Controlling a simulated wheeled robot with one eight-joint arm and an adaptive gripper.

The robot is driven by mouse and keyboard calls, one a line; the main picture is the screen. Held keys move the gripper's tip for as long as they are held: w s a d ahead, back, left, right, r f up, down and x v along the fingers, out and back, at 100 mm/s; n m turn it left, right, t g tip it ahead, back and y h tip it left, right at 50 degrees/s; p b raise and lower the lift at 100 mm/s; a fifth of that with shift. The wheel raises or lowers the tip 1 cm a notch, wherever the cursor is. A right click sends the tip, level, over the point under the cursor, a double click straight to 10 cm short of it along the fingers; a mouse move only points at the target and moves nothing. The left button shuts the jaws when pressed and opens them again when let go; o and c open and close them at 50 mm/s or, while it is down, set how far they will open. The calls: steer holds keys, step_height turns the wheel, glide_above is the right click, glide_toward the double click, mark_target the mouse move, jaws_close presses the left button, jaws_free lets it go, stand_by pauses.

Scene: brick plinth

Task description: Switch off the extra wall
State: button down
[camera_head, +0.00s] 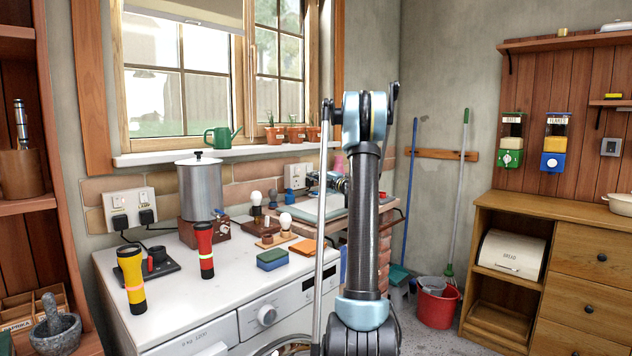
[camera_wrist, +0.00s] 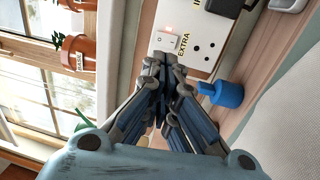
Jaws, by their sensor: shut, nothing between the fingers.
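The wall socket labelled EXTRA (camera_wrist: 207,48) is a white plate in the wrist view, turned on its side. Its rocker switch (camera_wrist: 168,41) has a small reddish light beside it; I cannot tell clearly which way the rocker is tipped. The sockets next to the label look empty. In the head view my gripper (camera_head: 316,181) is small, beside that socket.
A blue bottle-like object (camera_wrist: 226,94) stands close by the fingers. A black plug (camera_wrist: 226,6) sits at the plate's far end. Flowerpots (camera_wrist: 77,60) line the sill. Another double socket (camera_head: 130,205) with black plugs is at left, near a steel urn (camera_head: 200,188).

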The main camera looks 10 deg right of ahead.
mark_target(296, 169)
steer(key=x, duration=0.9)
steer(key=shift+w, duration=0.1)
steer(key=shift+a+r, duration=0.1)
